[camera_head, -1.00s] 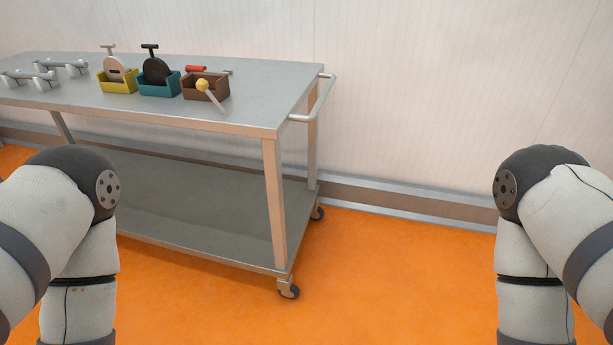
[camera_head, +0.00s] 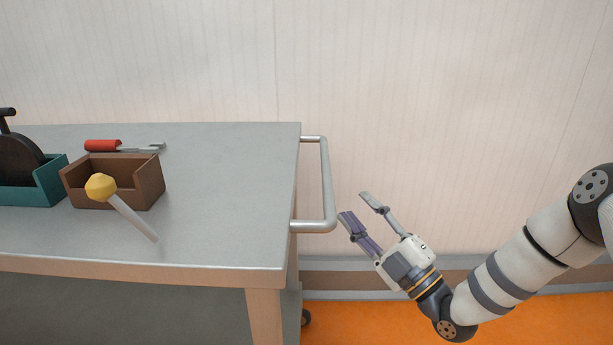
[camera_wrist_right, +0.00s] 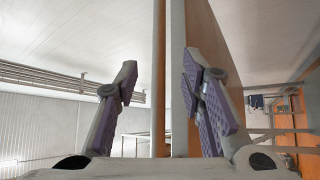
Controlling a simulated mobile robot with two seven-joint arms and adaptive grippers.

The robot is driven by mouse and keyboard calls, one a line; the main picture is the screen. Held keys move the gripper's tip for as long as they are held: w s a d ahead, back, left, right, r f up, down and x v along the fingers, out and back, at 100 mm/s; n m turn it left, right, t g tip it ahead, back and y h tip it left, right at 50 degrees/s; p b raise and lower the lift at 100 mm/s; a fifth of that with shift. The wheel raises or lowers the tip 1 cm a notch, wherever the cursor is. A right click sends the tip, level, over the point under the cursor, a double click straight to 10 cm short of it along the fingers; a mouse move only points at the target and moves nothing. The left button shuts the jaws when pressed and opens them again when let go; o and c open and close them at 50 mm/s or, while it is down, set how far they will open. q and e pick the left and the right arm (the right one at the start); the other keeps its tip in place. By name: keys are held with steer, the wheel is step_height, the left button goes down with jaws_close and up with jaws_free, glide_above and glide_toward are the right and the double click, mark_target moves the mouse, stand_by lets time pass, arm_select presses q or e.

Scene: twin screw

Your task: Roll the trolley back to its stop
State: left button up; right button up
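The trolley (camera_head: 225,215) is a grey metal table with a wooden-coloured edge and leg, at the left of the head view. Its metal push handle (camera_head: 327,185) sticks out from its right end. My right gripper (camera_head: 354,206) is just to the right of the handle, fingers apart and pointing up and left towards it, with a small gap between. In the right wrist view the two fingers (camera_wrist_right: 160,85) stand apart. An upright pale edge and a brown panel show behind them, and nothing is clearly held. My left gripper is not in view. No stop can be made out.
On the trolley top are a brown box (camera_head: 140,182), a teal box (camera_head: 48,185) with a dark disc-shaped tool, a red-handled tool (camera_head: 103,146) and a yellow-headed tool (camera_head: 102,187). A pale wall (camera_head: 450,100) stands behind. Orange floor (camera_head: 540,315) is clear at lower right.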

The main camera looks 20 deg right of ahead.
mark_target(326, 168)
steer(key=x, duration=1.1)
steer(key=shift+s+r, duration=0.15)
jaws_close()
